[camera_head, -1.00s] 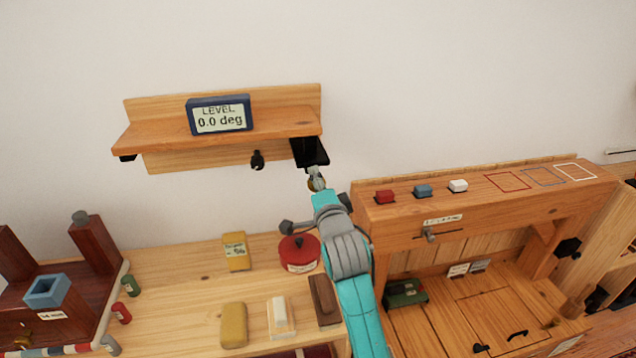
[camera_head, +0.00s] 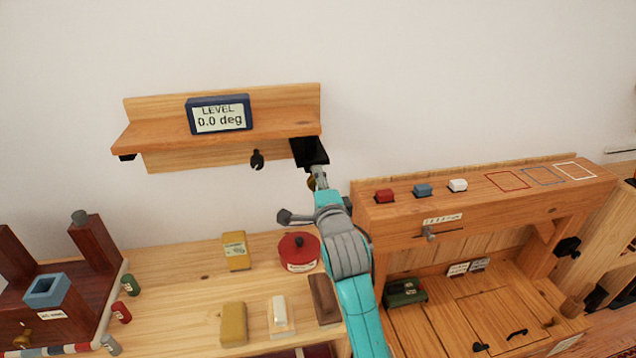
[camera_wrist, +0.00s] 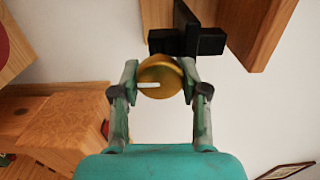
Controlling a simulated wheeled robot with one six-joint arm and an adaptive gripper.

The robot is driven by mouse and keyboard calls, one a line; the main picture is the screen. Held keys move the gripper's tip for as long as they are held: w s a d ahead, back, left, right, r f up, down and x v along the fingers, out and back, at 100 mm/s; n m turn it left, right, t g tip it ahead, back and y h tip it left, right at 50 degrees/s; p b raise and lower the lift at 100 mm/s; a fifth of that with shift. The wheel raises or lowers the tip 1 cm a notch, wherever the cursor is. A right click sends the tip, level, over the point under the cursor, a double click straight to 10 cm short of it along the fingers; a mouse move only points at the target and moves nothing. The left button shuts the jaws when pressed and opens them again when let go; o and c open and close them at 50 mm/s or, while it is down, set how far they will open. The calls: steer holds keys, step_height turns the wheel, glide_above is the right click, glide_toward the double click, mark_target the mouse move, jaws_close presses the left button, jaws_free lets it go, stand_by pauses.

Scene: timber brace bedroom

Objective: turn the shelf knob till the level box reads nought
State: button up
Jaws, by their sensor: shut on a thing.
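The level box (camera_head: 220,114) is a dark blue box on the wooden shelf (camera_head: 270,127); its screen reads "LEVEL 0.0 deg". The shelf knob (camera_wrist: 158,77) is a round brass knob with a white line, under a black bracket (camera_wrist: 188,40) at the shelf's right end. In the wrist view my gripper (camera_wrist: 157,80) is shut on the knob, one finger on each side. The white line runs from the knob's middle to the left. In the head view my gripper (camera_head: 318,180) is below the bracket (camera_head: 309,152), and the knob is mostly hidden.
A black hook (camera_head: 257,160) hangs under the shelf. Below stand a red round tin (camera_head: 299,252) and a yellow box (camera_head: 236,250). To the right a wooden bench ledge (camera_head: 470,197) bears red, blue and white blocks. The wall above is clear.

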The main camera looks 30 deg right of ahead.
steer(key=o, duration=1.1)
steer(key=v, duration=1.2)
